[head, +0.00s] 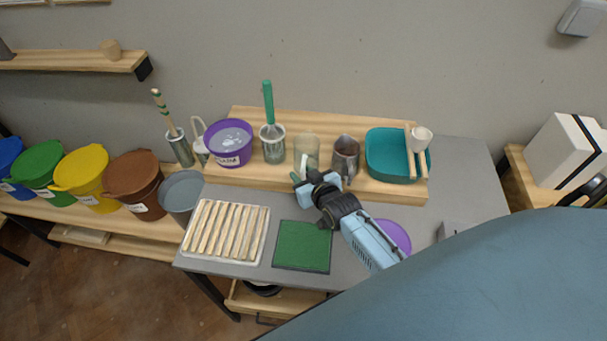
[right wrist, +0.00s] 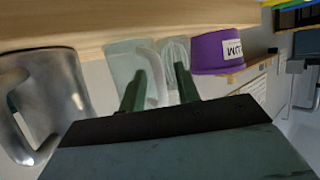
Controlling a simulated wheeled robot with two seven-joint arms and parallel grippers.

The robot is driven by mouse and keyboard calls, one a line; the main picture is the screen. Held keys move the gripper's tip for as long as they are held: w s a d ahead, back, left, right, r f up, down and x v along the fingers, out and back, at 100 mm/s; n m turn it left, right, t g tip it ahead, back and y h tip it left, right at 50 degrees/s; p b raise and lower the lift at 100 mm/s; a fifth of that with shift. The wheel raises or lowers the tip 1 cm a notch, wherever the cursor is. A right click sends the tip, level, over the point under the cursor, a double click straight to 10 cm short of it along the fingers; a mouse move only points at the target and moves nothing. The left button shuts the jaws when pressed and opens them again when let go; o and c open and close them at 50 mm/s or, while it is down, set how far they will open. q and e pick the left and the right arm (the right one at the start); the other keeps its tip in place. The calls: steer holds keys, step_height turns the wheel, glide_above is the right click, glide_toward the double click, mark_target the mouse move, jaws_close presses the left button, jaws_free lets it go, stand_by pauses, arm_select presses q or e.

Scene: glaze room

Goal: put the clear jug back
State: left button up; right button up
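The clear jug (head: 306,146) stands upright on the wooden riser (head: 245,180), between the jar with the green-handled tool and the metal jug (head: 345,152). My right gripper (head: 303,177) is just in front of the clear jug, at its handle side. In the right wrist view the clear jug (right wrist: 122,58) shows with its pale handle (right wrist: 158,85) between my two fingers. The fingers are apart, with gaps beside the handle, so the right gripper is open. Contact with the jug cannot be told. My left gripper is not in view.
A jar (head: 272,147), a purple bucket (head: 228,145) and a teal basin (head: 386,158) share the riser. In front lie a slatted rack (head: 226,230), a green mat (head: 303,246) and a purple round item (head: 394,235). The grey tabletop is bare at right (head: 465,175).

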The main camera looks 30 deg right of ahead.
steer(key=shift+r, duration=0.2)
steer(key=p+v, duration=0.1)
steer(key=v, duration=1.1)
